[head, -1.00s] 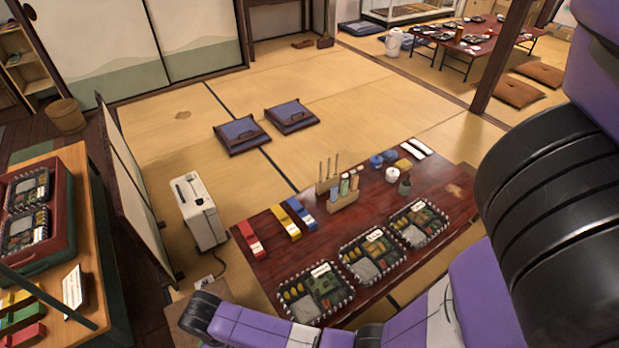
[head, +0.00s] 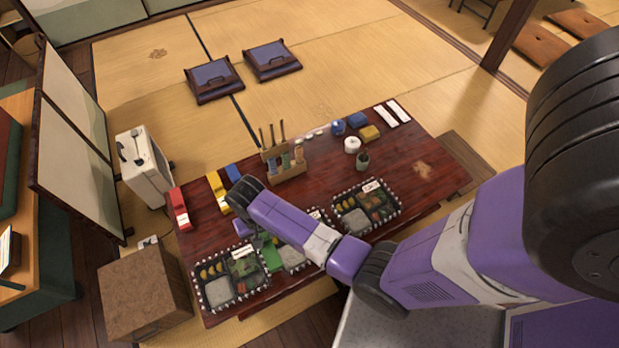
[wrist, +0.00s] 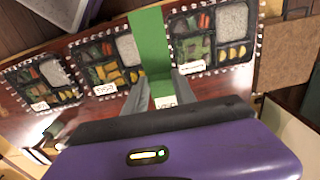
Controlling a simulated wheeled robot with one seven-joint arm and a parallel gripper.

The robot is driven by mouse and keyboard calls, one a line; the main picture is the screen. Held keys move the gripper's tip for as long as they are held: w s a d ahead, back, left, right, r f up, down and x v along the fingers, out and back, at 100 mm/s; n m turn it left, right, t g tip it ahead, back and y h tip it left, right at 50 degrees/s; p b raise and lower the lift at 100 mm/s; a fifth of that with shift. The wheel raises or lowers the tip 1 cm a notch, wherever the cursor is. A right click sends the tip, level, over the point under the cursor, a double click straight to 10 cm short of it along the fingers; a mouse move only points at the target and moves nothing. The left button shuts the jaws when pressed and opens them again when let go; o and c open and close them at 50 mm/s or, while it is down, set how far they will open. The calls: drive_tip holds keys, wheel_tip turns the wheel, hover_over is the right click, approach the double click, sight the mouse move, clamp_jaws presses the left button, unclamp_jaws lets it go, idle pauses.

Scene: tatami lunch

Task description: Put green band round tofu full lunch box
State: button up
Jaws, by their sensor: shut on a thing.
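My gripper (wrist: 160,86) is shut on the green band (wrist: 149,42), which stretches away from the fingers in the wrist view. In the head view the green band (head: 271,255) shows beside my forearm, above the table. It hangs between the left lunch box (head: 231,283) and the middle lunch box (head: 292,258), which my arm partly hides. The right lunch box (head: 366,206) is in plain view. All three are dark, open boxes of food with white labels too small to read. I cannot tell which is tofu, or whether the band touches a box.
Red (head: 179,209) and yellow (head: 217,192) bands lie at the table's left, with a blue one behind. A wooden rack (head: 286,165) of bottles stands at mid-table. A brown box (head: 144,293) stands off the table's left end.

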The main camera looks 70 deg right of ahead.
drive_tip(key=s+d+f+m, duration=0.1)
drive_tip(key=s+d+m, duration=0.2)
drive_tip(key=d+m, duration=0.3)
drive_tip(key=s+d+f+m+b, duration=0.1)
drive_tip(key=s+d+m, duration=0.3)
drive_tip(key=d+m, duration=0.2)
drive_tip(key=s+d+f+m, duration=0.1)
drive_tip(key=s+d+m, duration=0.2)
drive_tip(key=d+m, duration=0.35)
drive_tip(key=s+d+f+m+b, duration=0.1)
drive_tip(key=s+d+m, duration=0.4)
drive_tip(key=s+m, duration=0.3)
drive_tip(key=s+d+f+m, duration=0.1)
drive_tip(key=s+d+m, duration=0.55)
drive_tip(key=m, duration=0.25)
drive_tip(key=f+b, duration=0.3)
drive_tip(key=a+f+b, duration=0.1)
drive_tip(key=b, duration=0.1)
drive_tip(key=shift+s+f, duration=0.15)
drive_tip(key=shift+s, duration=0.2)
drive_tip(key=shift+f+b, duration=0.55)
drive_tip(key=shift+f, duration=0.6)
drive_tip(key=shift+f, duration=0.85)
drive_tip(key=shift+w, duration=0.1)
